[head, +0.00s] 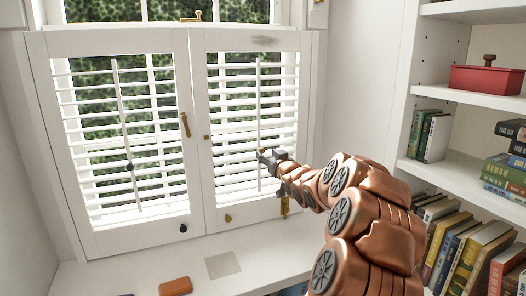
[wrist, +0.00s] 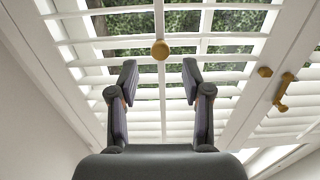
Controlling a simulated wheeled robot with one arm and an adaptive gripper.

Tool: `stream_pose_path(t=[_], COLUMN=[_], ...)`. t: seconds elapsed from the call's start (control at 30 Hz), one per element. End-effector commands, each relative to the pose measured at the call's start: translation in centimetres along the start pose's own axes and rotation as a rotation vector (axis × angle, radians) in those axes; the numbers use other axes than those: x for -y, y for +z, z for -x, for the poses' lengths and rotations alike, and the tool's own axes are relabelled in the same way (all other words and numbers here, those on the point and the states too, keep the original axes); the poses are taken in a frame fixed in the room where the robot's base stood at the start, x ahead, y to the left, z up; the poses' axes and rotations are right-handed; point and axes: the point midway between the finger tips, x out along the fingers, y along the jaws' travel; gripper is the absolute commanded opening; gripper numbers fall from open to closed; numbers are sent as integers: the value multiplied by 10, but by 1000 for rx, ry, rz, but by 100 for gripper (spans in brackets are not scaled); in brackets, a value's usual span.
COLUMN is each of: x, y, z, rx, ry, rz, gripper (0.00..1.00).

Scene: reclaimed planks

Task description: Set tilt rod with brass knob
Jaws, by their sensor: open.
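The right shutter panel has a thin white tilt rod (head: 258,95) in front of its white slats (head: 232,118). In the wrist view, the round brass knob (wrist: 160,50) sits on this rod (wrist: 161,100), a little beyond my fingertips and centred between them. My gripper (wrist: 158,80) is open and empty, one finger to each side of the rod's line. In the head view, my gripper (head: 266,157) is close to the rod and partly covers the area around the knob. The slats stand partly open, with foliage showing between them.
The left shutter has its own rod (head: 122,120) with a dark knob (head: 130,167). A brass handle (head: 185,124) is on the middle stile. The sill holds an orange-brown block (head: 175,286) and a grey square (head: 222,265). Bookshelves (head: 455,170) stand close on the right.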

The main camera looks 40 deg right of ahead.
Motion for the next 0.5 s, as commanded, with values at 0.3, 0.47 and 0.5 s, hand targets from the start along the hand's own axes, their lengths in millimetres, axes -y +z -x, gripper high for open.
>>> stream_pose_path(t=[0.3, 0.47, 0.5], x=[-1, -1, 0], y=[-1, -1, 0], z=[-37, -47, -48], rx=[-1, -1, 0], ry=[1, 1, 0], rz=[1, 1, 0], gripper=[49, 49, 49])
